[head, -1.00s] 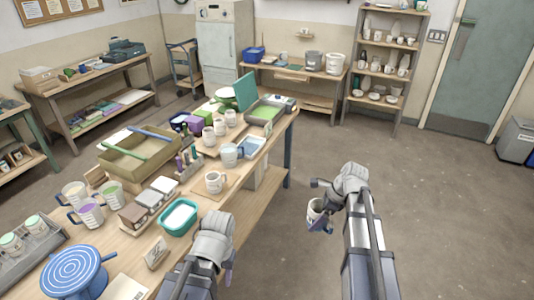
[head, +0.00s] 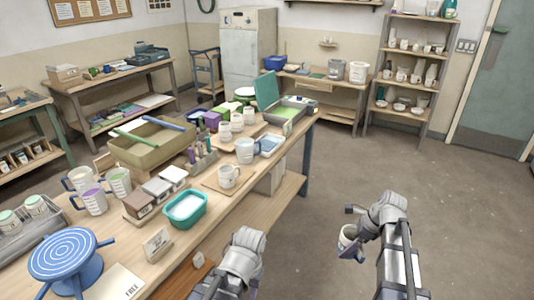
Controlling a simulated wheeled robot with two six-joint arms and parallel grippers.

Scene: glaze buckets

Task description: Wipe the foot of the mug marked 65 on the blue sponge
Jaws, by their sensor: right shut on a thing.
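My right gripper (head: 358,245) is shut on a pale mug (head: 347,238), held out over the open floor to the right of the table. Dark marking shows on this mug, but its number is too small to read. A flat light-blue pad (head: 269,143), perhaps the sponge, lies in a shallow tray near the table's right edge, well away from the held mug. My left gripper (head: 228,284) is low at the table's front edge; its fingers are mostly hidden, so its opening cannot be told.
The floor (head: 330,190) right of the table is clear. Shelves (head: 411,75) stand behind.

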